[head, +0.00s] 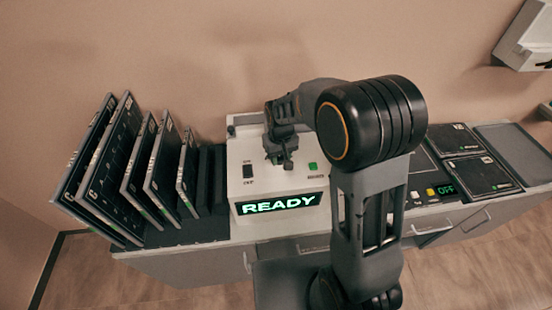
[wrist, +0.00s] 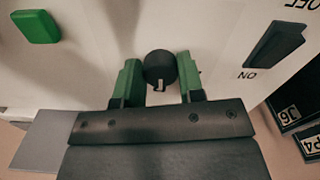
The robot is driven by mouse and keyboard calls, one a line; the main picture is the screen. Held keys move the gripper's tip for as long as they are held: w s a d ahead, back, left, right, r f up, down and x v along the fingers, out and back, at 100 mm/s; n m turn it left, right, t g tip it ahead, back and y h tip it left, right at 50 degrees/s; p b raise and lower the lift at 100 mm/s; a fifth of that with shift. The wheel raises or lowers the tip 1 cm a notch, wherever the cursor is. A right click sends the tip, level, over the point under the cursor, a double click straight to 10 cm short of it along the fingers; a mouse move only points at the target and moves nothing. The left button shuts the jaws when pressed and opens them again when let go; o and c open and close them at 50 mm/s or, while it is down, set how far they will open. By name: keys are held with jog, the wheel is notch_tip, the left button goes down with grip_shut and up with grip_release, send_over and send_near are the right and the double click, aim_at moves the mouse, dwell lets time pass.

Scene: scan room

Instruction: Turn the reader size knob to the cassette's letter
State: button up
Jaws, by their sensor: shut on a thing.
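The white reader (head: 240,160) stands on the counter, and its display (head: 279,204) reads READY in green. The round black size knob (wrist: 160,66) is on the reader's face in the wrist view, with a short pale pointer mark on its lower edge. My gripper (wrist: 158,78) is shut on the knob, with one green finger on each side. In the head view my gripper (head: 280,158) is over the reader's top and hides the knob. No size letters can be read around the knob. I cannot tell which cassette the task means.
A green button (wrist: 36,26) and a dark ON/OFF rocker switch (wrist: 274,44) flank the knob. Several dark cassettes (head: 110,168) lean in a rack at left. Flat cassettes (head: 478,175) lie at right, near a small display (head: 446,190) reading OFF.

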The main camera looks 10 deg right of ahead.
jog(key=n, duration=0.2)
jog(key=n+b, duration=0.1)
jog(key=n, duration=0.2)
jog(key=shift+w+r+n, duration=0.15)
jog(key=shift+w+n, duration=0.05)
jog(key=shift+n, duration=0.1)
jog(key=n+b, duration=0.1)
jog(key=n, duration=0.4)
jog(key=shift+n, duration=0.4)
jog(key=o, duration=0.8)
jog(key=shift+a, duration=0.15)
jog(key=shift+o, duration=0.6)
notch_tip(320, 180, up, 14)
